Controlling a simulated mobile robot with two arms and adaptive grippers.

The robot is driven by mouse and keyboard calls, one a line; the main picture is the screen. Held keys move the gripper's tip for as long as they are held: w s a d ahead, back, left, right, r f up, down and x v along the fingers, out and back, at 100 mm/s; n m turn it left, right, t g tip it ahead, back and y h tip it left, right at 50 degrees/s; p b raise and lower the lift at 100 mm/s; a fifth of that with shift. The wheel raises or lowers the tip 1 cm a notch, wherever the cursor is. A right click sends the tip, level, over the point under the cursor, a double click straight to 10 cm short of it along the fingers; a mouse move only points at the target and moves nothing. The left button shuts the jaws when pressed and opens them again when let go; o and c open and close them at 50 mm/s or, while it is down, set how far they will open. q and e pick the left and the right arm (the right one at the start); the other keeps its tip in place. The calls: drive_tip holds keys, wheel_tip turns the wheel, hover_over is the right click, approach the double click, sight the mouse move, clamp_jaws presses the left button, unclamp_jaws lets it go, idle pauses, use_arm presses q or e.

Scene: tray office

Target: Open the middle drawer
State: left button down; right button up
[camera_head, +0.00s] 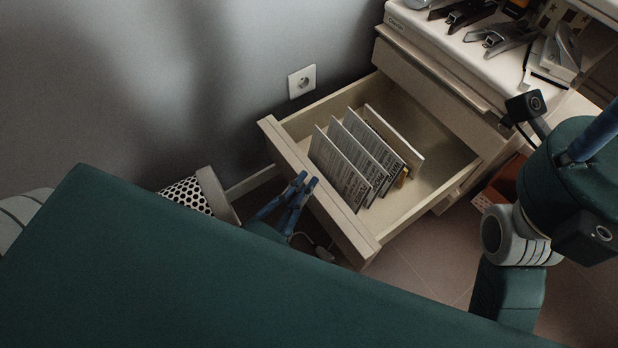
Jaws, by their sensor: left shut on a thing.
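The middle drawer (427,220) is pulled well out of the cabinet, with its inside showing. Its pale front panel (345,222) faces down and left. Several upright printed folders or booklets (340,168) stand in a row inside it. My left gripper (306,181) is at the outer side of the front panel, with its blue fingers close together. It is shut on the drawer's handle, which the fingers and the panel hide. My right arm shows at the right edge, but its fingertips cannot be made out.
The cabinet top (480,50) holds several staplers or punches (503,36). A closed upper drawer (430,78) sits above the open one. A wall socket (301,81) is behind. A perforated white bin (186,195) stands left of the drawer. A reddish box (505,182) is low at right.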

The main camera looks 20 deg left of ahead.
use_arm(q)
drive_tip(key=shift+f, duration=0.15)
drive_tip(key=c, duration=1.8)
unclamp_jaws()
drive_tip(key=shift+o, duration=0.2)
drive_tip(key=s+a, duration=0.2)
drive_tip(key=s, duration=0.9)
drive_tip(key=shift+s+a, duration=0.15)
drive_tip(key=shift+s, duration=0.25)
